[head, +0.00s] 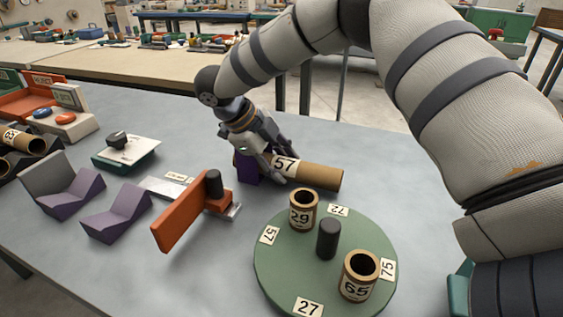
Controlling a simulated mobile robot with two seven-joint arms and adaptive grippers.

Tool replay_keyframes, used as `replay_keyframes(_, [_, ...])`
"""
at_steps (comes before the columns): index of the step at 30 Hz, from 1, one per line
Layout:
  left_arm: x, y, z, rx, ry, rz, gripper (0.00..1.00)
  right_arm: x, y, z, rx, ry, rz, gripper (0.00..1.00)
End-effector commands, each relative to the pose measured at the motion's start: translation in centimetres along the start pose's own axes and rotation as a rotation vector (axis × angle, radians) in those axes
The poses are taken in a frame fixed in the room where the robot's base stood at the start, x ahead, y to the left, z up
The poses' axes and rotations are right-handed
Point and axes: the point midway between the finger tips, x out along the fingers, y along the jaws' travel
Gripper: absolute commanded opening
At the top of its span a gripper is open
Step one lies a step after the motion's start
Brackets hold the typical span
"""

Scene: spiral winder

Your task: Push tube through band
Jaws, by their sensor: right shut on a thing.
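A brown cardboard tube (319,177) with a label 57 lies roughly level above the grey table, its plain end pointing right. My right gripper (272,162) is shut on it near the label, reaching down from above. The fingers hide the tube's left part. A dark purple block (246,170) shows just under and left of the fingers; whether the tube touches it I cannot tell. I cannot make out a band for certain. My left gripper is out of view.
A green round turntable (285,270) at front right carries upright tubes 29 (303,222) and 65 (355,291) around a dark post (328,238).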

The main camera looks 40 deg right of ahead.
Motion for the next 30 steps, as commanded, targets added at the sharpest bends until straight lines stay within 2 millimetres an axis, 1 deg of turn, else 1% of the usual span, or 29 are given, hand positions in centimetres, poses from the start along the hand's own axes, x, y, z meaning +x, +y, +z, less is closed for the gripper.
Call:
replay_keyframes(4, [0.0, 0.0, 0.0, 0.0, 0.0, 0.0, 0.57, 0.0, 0.0, 0.0, 0.0, 0.0, 0.0, 0.12])
replay_keyframes(5, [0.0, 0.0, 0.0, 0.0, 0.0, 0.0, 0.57, 0.0, 0.0, 0.0, 0.0, 0.0, 0.0, 0.47])
replay_keyframes(6, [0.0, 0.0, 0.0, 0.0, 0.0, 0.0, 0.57, 0.0, 0.0, 0.0, 0.0, 0.0, 0.0, 0.56])
replay_keyframes(7, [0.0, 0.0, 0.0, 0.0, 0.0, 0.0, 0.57, 0.0, 0.0, 0.0, 0.0, 0.0, 0.0, 0.63])
replay_keyframes(15, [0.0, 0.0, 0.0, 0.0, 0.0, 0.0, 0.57, 0.0, 0.0, 0.0, -0.001, 0.0, 0.0, 0.64])
replay_keyframes(17, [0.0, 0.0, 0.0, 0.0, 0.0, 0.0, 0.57, -0.2, 0.0, 0.0, 0.0, -0.001, 0.0, 0.64])
replay_keyframes(18, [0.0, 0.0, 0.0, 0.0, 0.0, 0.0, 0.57, -0.7, 0.0, 0.1, -0.001, -0.002, 0.0, 0.64])
replay_keyframes(20, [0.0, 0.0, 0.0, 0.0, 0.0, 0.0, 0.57, -1.8, 0.0, 0.1, -0.001, -0.003, -0.002, 0.64])
replay_keyframes(27, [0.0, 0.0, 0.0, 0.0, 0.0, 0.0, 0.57, -8.3, 0.0, 0.1, 0.001, -0.004, -0.002, 0.64])
replay_keyframes(30, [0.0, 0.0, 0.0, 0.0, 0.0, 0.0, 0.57, -10.3, 0.0, 0.1, -0.001, -0.001, -0.001, 0.64])
